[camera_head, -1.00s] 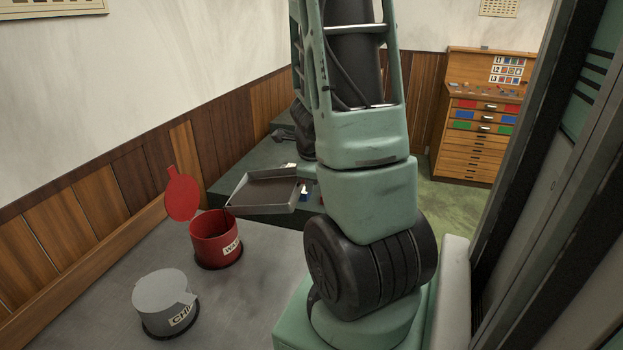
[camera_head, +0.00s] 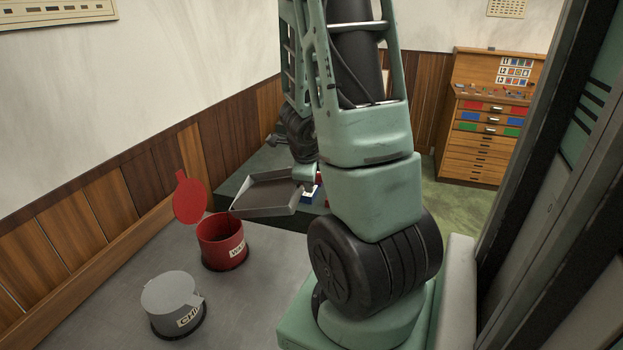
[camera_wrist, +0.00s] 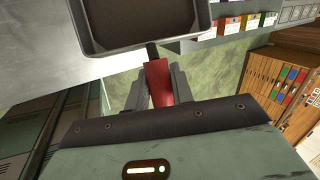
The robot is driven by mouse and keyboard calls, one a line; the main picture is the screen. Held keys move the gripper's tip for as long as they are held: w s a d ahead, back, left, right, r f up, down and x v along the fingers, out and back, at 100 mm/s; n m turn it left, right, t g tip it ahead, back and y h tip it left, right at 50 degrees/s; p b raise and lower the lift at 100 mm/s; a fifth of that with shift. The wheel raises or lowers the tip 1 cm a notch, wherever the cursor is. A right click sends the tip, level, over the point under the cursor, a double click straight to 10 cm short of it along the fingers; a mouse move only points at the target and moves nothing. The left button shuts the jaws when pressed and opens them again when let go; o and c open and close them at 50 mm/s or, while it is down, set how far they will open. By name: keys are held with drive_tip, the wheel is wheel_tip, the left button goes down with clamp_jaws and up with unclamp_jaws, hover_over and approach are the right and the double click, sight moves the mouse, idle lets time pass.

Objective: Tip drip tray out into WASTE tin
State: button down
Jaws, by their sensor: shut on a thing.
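The grey drip tray (camera_head: 268,193) is held in the air just right of the WASTE tin, with its narrow lip toward the tin. In the wrist view my gripper (camera_wrist: 158,88) is shut on the tray's red handle (camera_wrist: 159,82). The tray (camera_wrist: 140,48) extends beyond the handle, dark inside and cut off by the top edge. The tray's lip is near the tin's rim height in the picture; I cannot tell the exact gap.
A grey tin (camera_head: 172,302) with its lid closed, labelled beginning "CHI", stands in front of the WASTE tin. A dark green bench (camera_head: 240,180) lies behind the tray. A wooden drawer cabinet (camera_head: 487,125) stands at the back right. Small coloured boxes (camera_wrist: 245,24) show in the wrist view.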

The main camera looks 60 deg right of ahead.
drive_tip(key=shift+w+r, duration=0.1)
drive_tip(key=shift+r, duration=0.05)
drive_tip(key=shift+w+a+r+p, duration=0.45)
drive_tip(key=shift+r+p, duration=0.1)
drive_tip(key=shift+p, duration=0.4)
drive_tip(key=shift+w+a+r+g+h+p, duration=0.25)
drive_tip(key=shift+r+g+h+p, duration=0.15)
drive_tip(key=shift+p, duration=0.15)
drive_tip(key=shift+w+a+r+p, duration=0.2)
drive_tip(key=shift+p, duration=0.2)
drive_tip(key=shift+w+a+r+g+h+p, duration=0.3)
drive_tip(key=shift+w+a+r+p, duration=0.2)
drive_tip(key=shift+p, duration=0.45)
drive_tip(key=shift+w+a+r+n+g+h+p, duration=0.15)
drive_tip(key=shift+w+a+r+g+h+p, duration=0.15)
drive_tip(key=shift+r+p, duration=0.55)
drive_tip(key=shift+w+a+r+n+g+h+p, duration=0.2)
drive_tip(key=shift+w+a+r+p, duration=0.15)
drive_tip(key=shift+p, duration=0.85)
drive_tip(key=shift+w+a+r+g+h+p, duration=0.45)
drive_tip(key=shift+w+a+r+p, duration=0.4)
drive_tip(key=shift+p, duration=1.15)
drive_tip(key=shift+w+a+r+n+h+p, duration=0.2)
drive_tip(key=shift+r+n+h+p, duration=0.1)
drive_tip(key=shift+p, duration=0.1)
